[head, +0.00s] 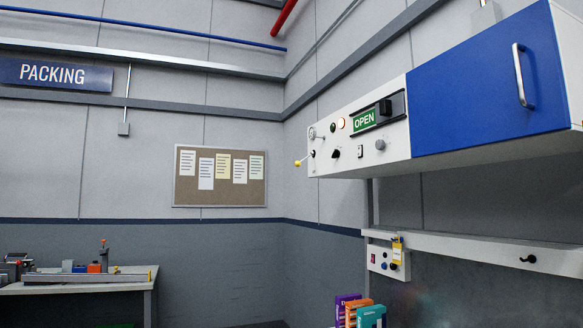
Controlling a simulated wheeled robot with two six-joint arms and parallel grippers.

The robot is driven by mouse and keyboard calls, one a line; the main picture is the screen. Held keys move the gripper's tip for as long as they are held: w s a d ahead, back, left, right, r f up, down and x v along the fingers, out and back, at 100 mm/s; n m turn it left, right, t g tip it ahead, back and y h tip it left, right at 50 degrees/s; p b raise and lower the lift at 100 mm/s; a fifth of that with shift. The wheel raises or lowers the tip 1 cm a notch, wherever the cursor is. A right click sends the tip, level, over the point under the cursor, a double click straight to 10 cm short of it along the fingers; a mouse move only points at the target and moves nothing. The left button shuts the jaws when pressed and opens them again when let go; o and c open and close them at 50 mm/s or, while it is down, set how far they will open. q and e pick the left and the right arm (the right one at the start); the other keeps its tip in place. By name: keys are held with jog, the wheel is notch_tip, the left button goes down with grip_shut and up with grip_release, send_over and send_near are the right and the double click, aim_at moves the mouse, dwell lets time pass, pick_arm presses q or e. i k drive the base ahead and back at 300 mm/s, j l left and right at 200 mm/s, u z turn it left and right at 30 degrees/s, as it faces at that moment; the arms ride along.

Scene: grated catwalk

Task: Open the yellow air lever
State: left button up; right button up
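A small lever with a yellow ball knob (298,163) sticks out to the left from the left end of a white wall-mounted control panel (345,165). A second yellow item, a tag or handle (396,250), is on a small white box (379,262) lower down, below the shelf. It is too small to tell exactly what it is. The panel also carries a green "OPEN" sign (364,121), a black slider or switch (386,107), a lit round lamp (341,123) and several knobs. Neither of my grippers is in view.
A blue cabinet door (488,84) with a metal handle (522,76) is right of the panel. A white shelf rail (480,246) runs below. Colourful boxes (372,316) stand at bottom centre-right. A workbench (80,287) with tools is far left; a noticeboard (221,199) hangs behind.

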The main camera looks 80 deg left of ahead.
aim_at(298, 163)
jog(key=u, duration=2.55)
jog(key=i+j, duration=0.25)
jog(key=i, duration=0.25)
jog(key=i+j, duration=0.2)
jog(key=i, duration=0.35)
jog(key=i+j, duration=0.25)
jog(key=i, duration=0.25)
